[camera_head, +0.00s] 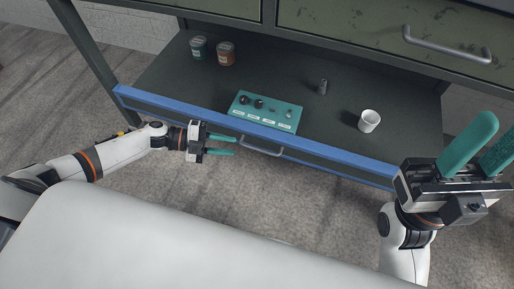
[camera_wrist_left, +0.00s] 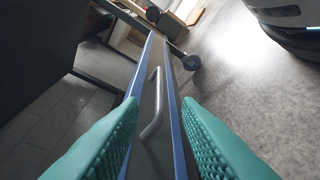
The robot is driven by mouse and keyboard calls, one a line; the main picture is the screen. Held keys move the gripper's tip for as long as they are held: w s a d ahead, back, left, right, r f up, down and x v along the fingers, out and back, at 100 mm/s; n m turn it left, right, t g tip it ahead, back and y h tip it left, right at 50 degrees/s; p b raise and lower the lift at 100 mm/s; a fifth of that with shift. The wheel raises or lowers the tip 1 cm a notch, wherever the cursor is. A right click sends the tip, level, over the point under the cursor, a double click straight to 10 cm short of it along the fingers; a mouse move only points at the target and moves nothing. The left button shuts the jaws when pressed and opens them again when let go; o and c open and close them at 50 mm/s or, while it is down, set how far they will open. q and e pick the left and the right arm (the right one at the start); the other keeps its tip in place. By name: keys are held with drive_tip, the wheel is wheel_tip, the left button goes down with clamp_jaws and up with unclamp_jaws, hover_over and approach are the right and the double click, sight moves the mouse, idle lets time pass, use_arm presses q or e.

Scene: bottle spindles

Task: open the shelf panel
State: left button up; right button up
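The shelf panel (camera_head: 330,152) is a dark board with a blue front edge, low under the cabinet. Its grey bar handle (camera_head: 262,148) sits on the front face. My left gripper (camera_head: 234,146) is open and empty, just left of the handle, with its green fingers pointing towards it. In the left wrist view the handle (camera_wrist_left: 152,108) shows beyond and between the two spread fingers, apart from both. My right gripper (camera_head: 500,128) is raised at the right edge, fingers up, open and empty.
On the shelf are two lidded jars (camera_head: 226,53), a teal tray (camera_head: 268,124) with small dark pieces, a small grey cylinder (camera_head: 322,87) and a white cup (camera_head: 369,121). An upper drawer with a handle (camera_head: 447,46) hangs above. Floor (camera_head: 250,195) before the panel is clear.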

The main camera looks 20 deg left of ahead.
sight(251, 148)
use_arm(q)
drive_tip(key=b+x, duration=0.2)
drive_tip(key=x, duration=0.6)
drive_tip(key=shift+w+d+f, duration=0.15)
drive_tip(key=shift+w+d, duration=0.05)
drive_tip(key=shift+d, duration=0.15)
clamp_jaws()
